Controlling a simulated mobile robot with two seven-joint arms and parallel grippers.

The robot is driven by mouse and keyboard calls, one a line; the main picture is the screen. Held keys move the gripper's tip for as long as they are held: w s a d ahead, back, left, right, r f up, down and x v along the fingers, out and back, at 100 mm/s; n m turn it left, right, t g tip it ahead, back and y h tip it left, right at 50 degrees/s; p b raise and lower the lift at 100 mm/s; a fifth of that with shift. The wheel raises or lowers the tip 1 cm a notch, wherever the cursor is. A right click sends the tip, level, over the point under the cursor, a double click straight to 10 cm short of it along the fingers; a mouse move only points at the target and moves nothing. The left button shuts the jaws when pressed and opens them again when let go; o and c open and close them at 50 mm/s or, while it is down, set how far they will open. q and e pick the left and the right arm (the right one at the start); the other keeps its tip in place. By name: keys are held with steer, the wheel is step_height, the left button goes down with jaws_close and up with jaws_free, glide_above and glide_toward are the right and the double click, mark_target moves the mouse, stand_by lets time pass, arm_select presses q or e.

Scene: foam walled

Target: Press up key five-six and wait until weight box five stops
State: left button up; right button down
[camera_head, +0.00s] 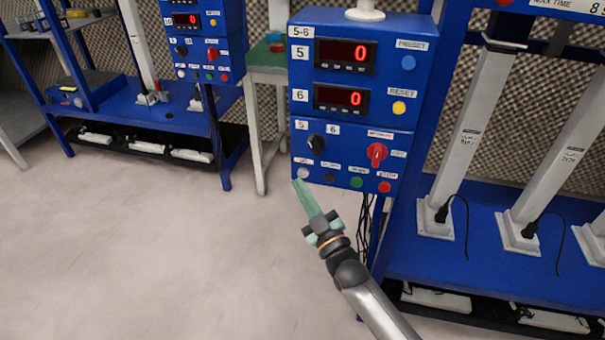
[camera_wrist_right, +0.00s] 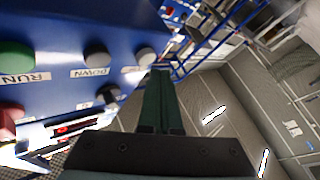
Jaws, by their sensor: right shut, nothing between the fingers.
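The blue 5-6 control panel (camera_head: 360,100) stands at upper centre, with displays 5 (camera_head: 346,55) and 6 (camera_head: 342,99) both reading 0. The up key, a whitish round button (camera_head: 303,173), is at the left end of its bottom row; it also shows in the wrist view (camera_wrist_right: 145,56). My right gripper (camera_head: 298,183) is shut and empty, its green fingertips just below the up key. In the wrist view its fingertips (camera_wrist_right: 160,75) are close to that button; I cannot tell whether they touch. No weight box is clearly identifiable. My left gripper is out of view.
Beside the up key are a dark down button (camera_head: 330,178), a green run button (camera_head: 356,182) and a red button (camera_head: 384,187). A black selector (camera_head: 316,143) and red switch (camera_head: 377,153) sit above. A blue rack with pale columns (camera_head: 473,130) stands right.

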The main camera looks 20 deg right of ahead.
steer(key=shift+w, duration=0.1)
stand_by(0.5)
steer(key=shift+w+d, duration=0.25)
